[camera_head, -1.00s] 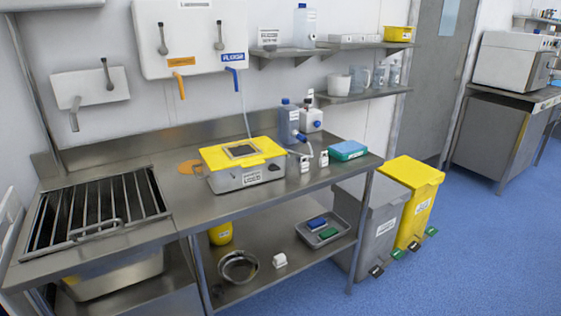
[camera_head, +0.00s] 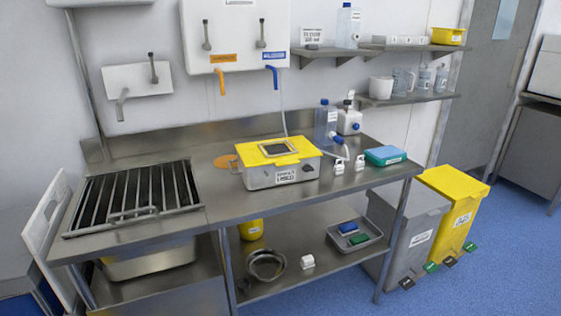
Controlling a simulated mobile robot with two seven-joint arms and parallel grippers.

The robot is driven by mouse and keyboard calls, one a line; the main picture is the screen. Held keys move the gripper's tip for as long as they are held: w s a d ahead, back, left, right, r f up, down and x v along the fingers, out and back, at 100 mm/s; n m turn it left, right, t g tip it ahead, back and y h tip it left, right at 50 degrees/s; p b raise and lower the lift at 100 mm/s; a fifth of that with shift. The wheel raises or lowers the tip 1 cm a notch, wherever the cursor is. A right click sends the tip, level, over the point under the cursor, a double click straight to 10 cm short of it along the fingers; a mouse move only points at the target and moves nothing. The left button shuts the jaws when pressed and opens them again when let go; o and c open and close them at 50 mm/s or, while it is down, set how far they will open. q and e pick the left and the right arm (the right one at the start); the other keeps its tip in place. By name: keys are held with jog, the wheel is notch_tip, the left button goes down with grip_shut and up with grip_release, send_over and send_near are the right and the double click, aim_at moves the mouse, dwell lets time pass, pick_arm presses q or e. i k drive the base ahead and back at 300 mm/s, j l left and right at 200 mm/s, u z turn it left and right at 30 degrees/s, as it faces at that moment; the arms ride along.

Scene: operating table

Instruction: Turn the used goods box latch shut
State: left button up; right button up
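The used goods box (camera_head: 277,165) is a metal box with a yellow lid and a white label on its front. It stands on the steel counter (camera_head: 222,207), right of the sink grate. A dark knob-like part (camera_head: 309,168) shows on its front right, probably the latch; its position is too small to tell. The lid lies flat on the box and has a framed window in its top. An orange part shows at the box's left end. Neither of my grippers is in view.
A barred grate (camera_head: 135,197) covers the sink on the left. Blue-capped bottles (camera_head: 326,124), small white containers and a blue-green sponge pack (camera_head: 385,155) stand right of the box. Grey (camera_head: 407,235) and yellow bins stand at the right end. Counter space before the box is clear.

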aim_at(306, 167)
jog(key=i+l+u, duration=0.15)
jog(key=l, duration=0.3)
jog(key=i+l+u, duration=0.15)
jog(key=l, duration=0.35)
jog(key=i+l+u, duration=0.1)
jog(key=i+l, duration=0.15)
jog(key=l, duration=0.25)
jog(key=i+l+u, duration=0.15)
jog(key=l, duration=0.4)
jog(key=i+l+u, duration=0.15)
jog(key=l, duration=0.35)
jog(key=l+u, duration=0.15)
jog(key=l, duration=0.4)
jog(key=i, duration=0.05)
